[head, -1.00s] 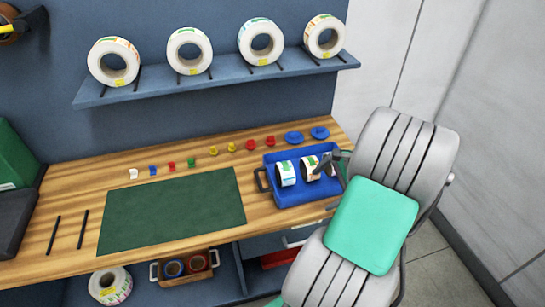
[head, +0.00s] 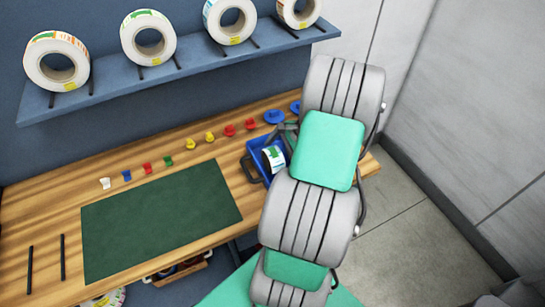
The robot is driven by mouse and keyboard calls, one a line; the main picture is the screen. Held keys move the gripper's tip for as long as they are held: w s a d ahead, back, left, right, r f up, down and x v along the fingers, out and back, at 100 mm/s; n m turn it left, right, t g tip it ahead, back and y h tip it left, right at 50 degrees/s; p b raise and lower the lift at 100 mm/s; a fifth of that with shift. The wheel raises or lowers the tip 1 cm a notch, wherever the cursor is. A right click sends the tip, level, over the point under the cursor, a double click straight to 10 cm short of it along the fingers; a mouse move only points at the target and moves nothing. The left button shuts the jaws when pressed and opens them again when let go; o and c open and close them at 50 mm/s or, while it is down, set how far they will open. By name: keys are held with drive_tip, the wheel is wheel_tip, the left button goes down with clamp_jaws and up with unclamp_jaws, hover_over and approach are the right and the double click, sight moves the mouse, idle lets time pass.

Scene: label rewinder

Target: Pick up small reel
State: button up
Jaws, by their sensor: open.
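A small reel (head: 274,159), white with a green mark, lies in the blue tray (head: 255,147) on the right part of the bench. My arm covers most of the tray, so the other reels in it are hidden. A dark part of my gripper (head: 287,129) shows at the tray's back edge, beside the arm. The fingertips are mostly hidden behind my arm, and no reel is seen held.
Large label reels (head: 148,38) stand on the wall shelf above the bench. A green mat (head: 160,215) covers the middle of the wooden bench (head: 45,205). Small coloured pieces (head: 147,168) form a row behind it. Floor is free at the right.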

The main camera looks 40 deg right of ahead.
drive_tip(key=shift+a+f, duration=0.1)
drive_tip(key=shift+f, duration=0.15)
drive_tip(key=c, duration=1.4)
